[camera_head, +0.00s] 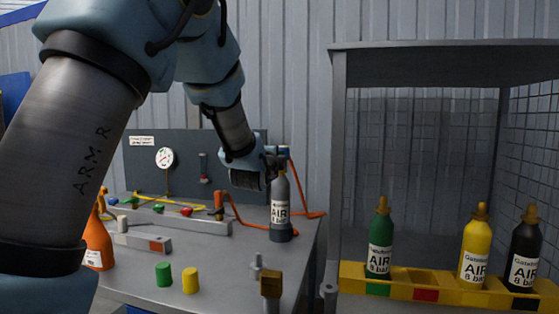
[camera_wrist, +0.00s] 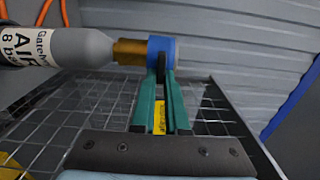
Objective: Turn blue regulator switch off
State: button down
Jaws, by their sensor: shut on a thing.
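A grey bottle marked AIR (camera_head: 281,212) stands upright on the bench; it also shows sideways in the wrist view (camera_wrist: 70,47). A brass neck (camera_wrist: 128,52) joins it to the blue regulator (camera_wrist: 163,44), of which a little blue (camera_head: 284,150) shows at the bottle's top in the head view. My gripper (camera_wrist: 162,72) has its teal fingers closed at the regulator, with a small dark part, seemingly the switch, between the tips. In the head view my gripper (camera_head: 269,168) is beside the bottle's top. The switch's on or off position cannot be told.
An orange hose (camera_head: 305,190) runs behind the bottle. A grey manifold bar (camera_head: 180,222) with coloured valves lies left of it, near green (camera_head: 163,274) and yellow (camera_head: 190,281) caps. A yellow rack (camera_head: 400,285) with several bottles stands in the mesh cage at right.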

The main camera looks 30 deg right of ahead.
dwell(0.4)
jog(key=c, duration=0.9)
grip_release()
jog(key=b+v, duration=0.2)
jog(key=v, duration=0.8)
jog(key=shift+s+a, duration=0.3)
